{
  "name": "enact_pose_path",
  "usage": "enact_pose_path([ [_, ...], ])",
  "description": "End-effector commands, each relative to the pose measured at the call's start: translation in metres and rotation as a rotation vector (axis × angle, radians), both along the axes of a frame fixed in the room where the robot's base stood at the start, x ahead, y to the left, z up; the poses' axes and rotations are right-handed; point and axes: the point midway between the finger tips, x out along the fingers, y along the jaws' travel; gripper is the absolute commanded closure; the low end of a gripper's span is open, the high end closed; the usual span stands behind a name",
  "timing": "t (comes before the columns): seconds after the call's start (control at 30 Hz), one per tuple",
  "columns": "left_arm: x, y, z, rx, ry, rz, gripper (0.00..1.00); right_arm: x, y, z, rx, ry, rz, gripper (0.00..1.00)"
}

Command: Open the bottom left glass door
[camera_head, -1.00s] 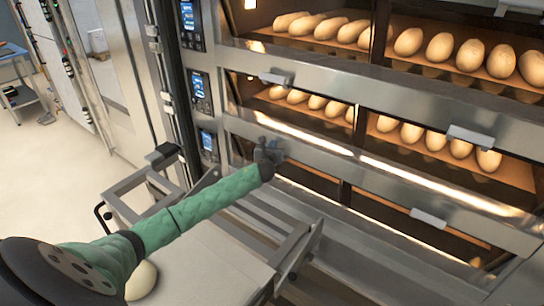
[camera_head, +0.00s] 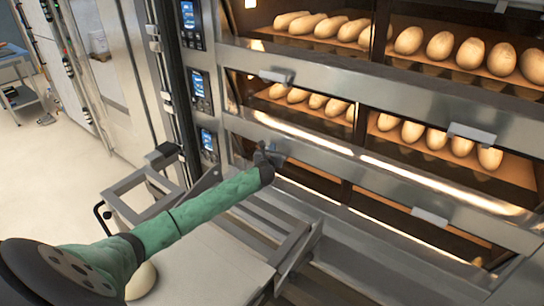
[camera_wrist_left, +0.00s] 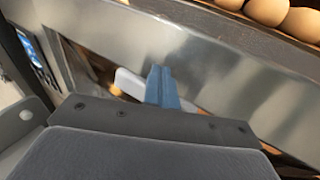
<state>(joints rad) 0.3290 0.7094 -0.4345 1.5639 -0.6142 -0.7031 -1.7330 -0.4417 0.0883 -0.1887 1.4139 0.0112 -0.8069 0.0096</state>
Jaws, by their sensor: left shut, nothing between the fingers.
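The bottom left glass door (camera_head: 312,180) is the dark pane in the lowest deck of the oven, under a steel rail. It looks shut, with its left part partly behind my gripper. My left gripper (camera_head: 269,155) is at the rail along the top of this door and hides the door's handle in the head view. In the left wrist view the pale handle (camera_wrist_left: 129,83) shows just left of the blue fingers (camera_wrist_left: 161,87), which are closed together and hold nothing. I cannot tell whether they touch the handle. My right gripper is not in view.
The bottom right door has a pale handle (camera_head: 430,216). Loaves (camera_head: 440,138) lie in the decks above. Control panels (camera_head: 201,92) line the oven's left side. A metal-framed cart (camera_head: 283,252) stands in front, below my left arm. Open floor (camera_head: 50,170) lies at left.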

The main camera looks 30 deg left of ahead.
Motion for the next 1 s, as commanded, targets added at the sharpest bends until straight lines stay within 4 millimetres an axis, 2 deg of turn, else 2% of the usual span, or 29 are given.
enact_pose_path([
  [0.03, -0.001, 0.000, -0.007, -0.001, 0.004, 0.000, 1.00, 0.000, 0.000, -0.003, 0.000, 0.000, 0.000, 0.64],
  [0.5, -0.002, 0.000, -0.030, 0.000, 0.004, 0.001, 1.00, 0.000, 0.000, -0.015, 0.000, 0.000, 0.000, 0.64],
  [0.67, -0.004, -0.001, -0.025, 0.000, 0.003, 0.000, 1.00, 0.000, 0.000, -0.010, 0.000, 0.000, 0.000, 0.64],
  [1.0, -0.029, -0.011, -0.018, 0.000, 0.003, -0.001, 1.00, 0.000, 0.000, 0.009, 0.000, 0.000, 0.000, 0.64],
])
